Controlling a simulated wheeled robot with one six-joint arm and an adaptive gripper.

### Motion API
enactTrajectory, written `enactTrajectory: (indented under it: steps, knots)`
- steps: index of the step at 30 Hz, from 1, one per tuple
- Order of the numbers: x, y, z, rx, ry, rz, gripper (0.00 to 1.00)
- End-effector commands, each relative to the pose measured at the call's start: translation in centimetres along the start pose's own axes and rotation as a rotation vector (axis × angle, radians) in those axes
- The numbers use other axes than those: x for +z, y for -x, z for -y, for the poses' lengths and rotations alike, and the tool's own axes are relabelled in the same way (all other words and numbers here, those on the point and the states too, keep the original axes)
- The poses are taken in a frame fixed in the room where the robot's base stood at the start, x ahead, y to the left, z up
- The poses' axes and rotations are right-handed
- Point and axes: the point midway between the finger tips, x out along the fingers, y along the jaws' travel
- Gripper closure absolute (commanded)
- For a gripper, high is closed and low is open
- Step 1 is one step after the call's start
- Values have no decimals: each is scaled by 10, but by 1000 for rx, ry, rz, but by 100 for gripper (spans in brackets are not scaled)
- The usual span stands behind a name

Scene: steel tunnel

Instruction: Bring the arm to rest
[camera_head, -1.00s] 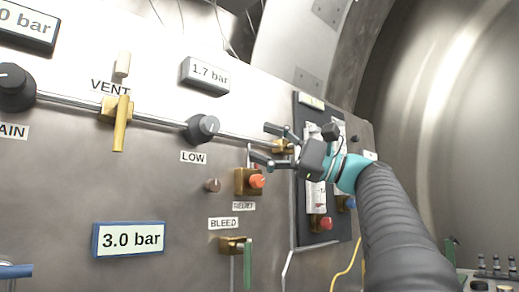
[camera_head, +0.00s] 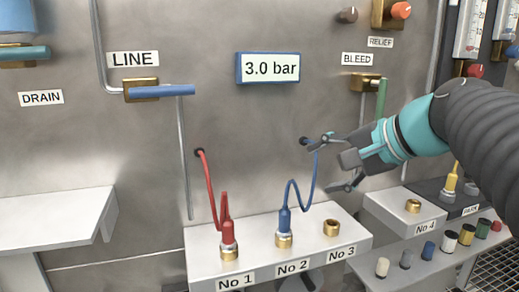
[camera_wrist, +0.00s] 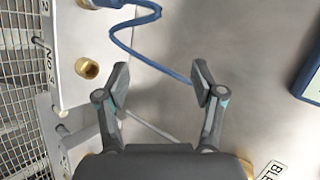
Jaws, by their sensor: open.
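My gripper (camera_head: 338,163) is open and empty in front of the steel panel, to the right of the blue hose (camera_head: 315,185) in the head view. My arm reaches in from the right. In the wrist view the open fingers of my gripper (camera_wrist: 160,85) show with nothing between them. The blue hose (camera_wrist: 150,60) runs beyond the fingertips there; I cannot tell the exact gap. The green bleed lever (camera_head: 381,98) hangs just above my wrist in the head view.
A ledge (camera_head: 200,265) holds the red hose plug (camera_head: 228,235), the blue plug (camera_head: 284,222) and the bare No 3 fitting (camera_head: 331,228). A No 4 block (camera_head: 385,208) and several coloured caps stand at the right. A blue line lever (camera_head: 165,91) and a 3.0 bar display (camera_head: 268,67) are on the panel.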

Motion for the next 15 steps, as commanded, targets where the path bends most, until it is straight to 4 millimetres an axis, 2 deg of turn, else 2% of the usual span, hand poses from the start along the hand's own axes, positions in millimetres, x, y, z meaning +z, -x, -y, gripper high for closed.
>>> enactTrajectory:
  steps: [1,3,9,12,15]
  knots:
    - [17,-9,-30,75,74,-8,32]
    - [32,-17,-72,183,192,-25,32]
    - [65,-27,-190,467,580,-30,32]
    - [73,-27,-233,567,753,-19,32]
    - [77,-26,-261,632,876,-7,32]
